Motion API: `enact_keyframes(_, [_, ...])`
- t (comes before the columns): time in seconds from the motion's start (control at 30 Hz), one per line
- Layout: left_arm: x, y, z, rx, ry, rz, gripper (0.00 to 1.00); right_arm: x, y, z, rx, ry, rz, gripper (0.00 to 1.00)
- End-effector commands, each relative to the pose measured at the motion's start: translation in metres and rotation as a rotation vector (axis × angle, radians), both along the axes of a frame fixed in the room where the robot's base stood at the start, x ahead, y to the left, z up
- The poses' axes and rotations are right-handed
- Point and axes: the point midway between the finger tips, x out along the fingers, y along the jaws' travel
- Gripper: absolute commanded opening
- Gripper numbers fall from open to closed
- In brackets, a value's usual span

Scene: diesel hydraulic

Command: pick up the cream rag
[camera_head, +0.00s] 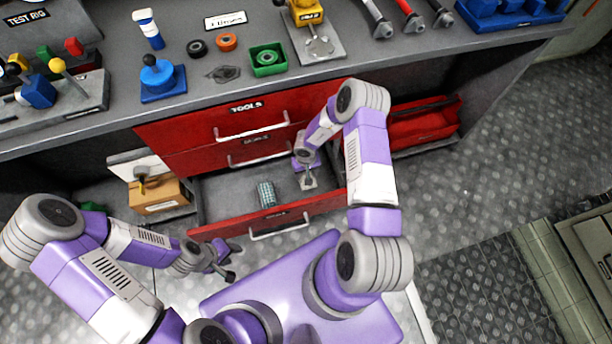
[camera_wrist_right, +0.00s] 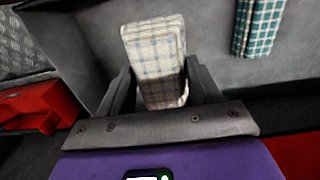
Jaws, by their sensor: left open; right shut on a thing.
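The cream rag (camera_wrist_right: 153,52), folded with a pale grey-blue check, stands between the two fingers of my right gripper (camera_wrist_right: 160,82) in the right wrist view. The fingers are shut on its sides. In the head view my right gripper (camera_head: 308,181) is inside the open bottom drawer (camera_head: 226,203), toward its right end; the rag is hard to make out there. From these views I cannot tell whether the rag touches the drawer floor. My left gripper (camera_head: 231,261) is open and empty, in front of the drawer's left part.
A teal checked rag (camera_head: 267,194) lies in the drawer left of my right gripper; it also shows in the wrist view (camera_wrist_right: 259,28). Closed red drawers (camera_head: 185,134) are above. A cardboard box (camera_head: 158,196) stands left, a red toolbox (camera_head: 420,122) right. The workbench (camera_head: 370,66) overhangs them.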

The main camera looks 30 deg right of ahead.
Motion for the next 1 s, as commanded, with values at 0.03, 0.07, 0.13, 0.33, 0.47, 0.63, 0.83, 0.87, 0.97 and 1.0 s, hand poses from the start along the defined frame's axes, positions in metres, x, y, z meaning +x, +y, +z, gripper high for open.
enact_keyframes(0.03, [0.000, 0.000, 0.008, 0.000, 0.000, 0.000, 0.43, 0.000, -0.001, 0.014, 0.001, -0.001, -0.001, 0.33])
enact_keyframes(0.07, [0.000, 0.000, 0.010, 0.000, 0.000, 0.000, 0.43, 0.000, -0.001, 0.020, 0.001, -0.001, -0.002, 0.33])
enact_keyframes(0.13, [0.000, 0.000, 0.015, 0.000, 0.000, 0.000, 0.43, 0.000, -0.001, 0.033, 0.000, 0.000, -0.002, 0.33])
enact_keyframes(0.33, [0.000, 0.000, 0.027, 0.000, 0.000, 0.000, 0.43, -0.011, -0.040, 0.032, 0.000, 0.002, -0.008, 0.33])
enact_keyframes(0.47, [0.000, 0.000, 0.036, 0.000, 0.000, 0.000, 0.43, -0.019, -0.074, 0.032, 0.000, 0.002, -0.010, 0.33])
enact_keyframes(0.63, [0.000, 0.000, 0.045, 0.000, 0.000, 0.000, 0.43, -0.030, -0.119, 0.031, -0.001, 0.001, -0.010, 0.33])
enact_keyframes(0.83, [0.000, 0.000, 0.049, 0.000, 0.000, 0.000, 0.43, -0.038, -0.157, 0.030, 0.000, 0.001, -0.005, 0.33])
enact_keyframes(0.87, [0.000, 0.000, 0.049, 0.000, 0.000, 0.000, 0.43, -0.039, -0.161, 0.030, 0.000, 0.000, -0.005, 0.33])
enact_keyframes(0.97, [0.000, 0.000, 0.049, 0.000, 0.000, 0.000, 0.43, -0.041, -0.169, 0.030, 0.000, 0.000, -0.003, 0.33])
enact_keyframes(1.0, [0.000, 0.000, 0.049, 0.000, 0.000, 0.000, 0.43, -0.041, -0.172, 0.030, 0.000, 0.001, -0.003, 0.33])
